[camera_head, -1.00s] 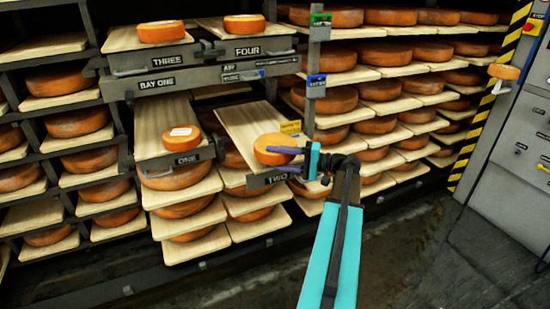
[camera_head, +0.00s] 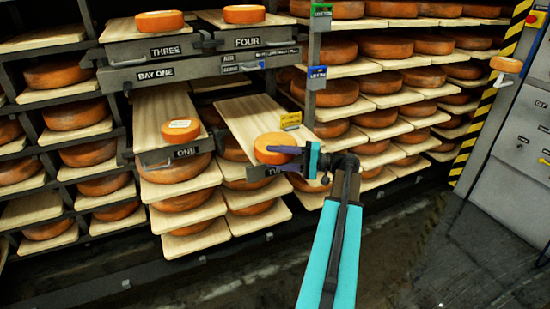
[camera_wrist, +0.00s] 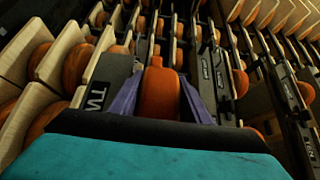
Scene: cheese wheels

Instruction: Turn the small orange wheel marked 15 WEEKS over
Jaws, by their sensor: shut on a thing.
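My gripper (camera_head: 290,155) is shut on a small orange wheel (camera_head: 272,147) at the front end of the board (camera_head: 250,118) of bay TWO. The wheel also shows between the two purple fingers in the wrist view (camera_wrist: 159,95). No lettering on it is readable. In the head view its flat face looks roughly level; whether it touches the board I cannot tell. Another small orange wheel (camera_head: 181,131) with a white label lies flat on the board of bay ONE; its writing is too small to read.
Small wheels sit on the upper boards THREE (camera_head: 160,21) and FOUR (camera_head: 244,14). A yellow tag (camera_head: 290,120) and a metal post (camera_head: 312,70) stand close to my gripper. Racks of large wheels fill the back. A grey cabinet (camera_head: 515,150) is at the right; floor is clear in front.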

